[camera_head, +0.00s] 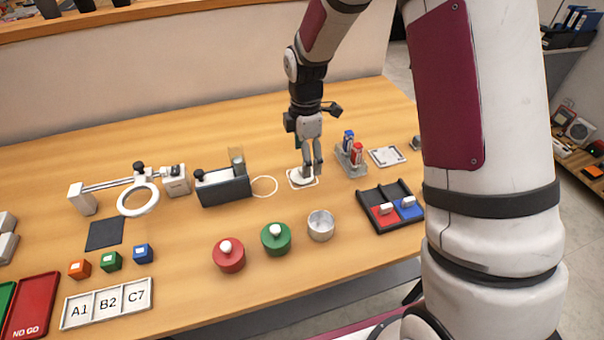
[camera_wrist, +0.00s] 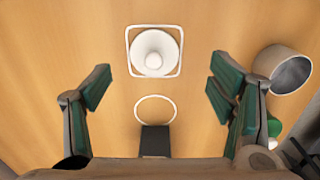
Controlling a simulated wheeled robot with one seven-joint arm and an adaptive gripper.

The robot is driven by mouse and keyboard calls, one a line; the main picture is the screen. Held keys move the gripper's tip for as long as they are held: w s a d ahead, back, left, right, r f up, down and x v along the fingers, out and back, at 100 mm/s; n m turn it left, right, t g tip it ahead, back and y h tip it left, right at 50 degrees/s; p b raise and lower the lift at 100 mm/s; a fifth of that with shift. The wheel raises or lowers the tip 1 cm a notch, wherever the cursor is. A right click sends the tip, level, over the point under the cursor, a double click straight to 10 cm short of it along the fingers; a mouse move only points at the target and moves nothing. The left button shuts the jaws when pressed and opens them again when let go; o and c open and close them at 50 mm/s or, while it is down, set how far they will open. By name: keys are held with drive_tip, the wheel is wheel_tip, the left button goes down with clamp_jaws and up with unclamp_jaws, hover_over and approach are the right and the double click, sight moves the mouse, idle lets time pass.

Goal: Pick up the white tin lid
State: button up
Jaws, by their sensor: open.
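The white tin lid (camera_head: 299,181) lies flat on the table inside a thin white square outline. In the wrist view the lid (camera_wrist: 141,45) shows near the top, with its round knob at its middle. My gripper (camera_head: 312,173) points down over the lid's area and partly covers it in the head view. In the wrist view my gripper (camera_wrist: 160,86) is open and empty, with its fingers wide apart and the lid ahead of them between their lines. The height of the fingertips above the lid is hard to tell.
An open silver tin (camera_head: 320,228) stands in front, beside green (camera_head: 275,240) and red (camera_head: 229,256) lidded tins. A dark grey device (camera_head: 223,189) with a white ring (camera_head: 264,178) is left. A holder with blue and red items (camera_head: 351,158) and a dark tray (camera_head: 382,226) are right.

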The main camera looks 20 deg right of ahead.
drive_tip(key=shift+w+f+p, duration=0.15)
drive_tip(key=shift+w+f, duration=0.05)
drive_tip(key=shift+f, duration=1.2)
drive_tip(key=shift+w+f+p, duration=0.15)
drive_tip(key=shift+w+f, duration=0.05)
drive_tip(key=shift+f, duration=1.2)
drive_tip(key=c, duration=0.9)
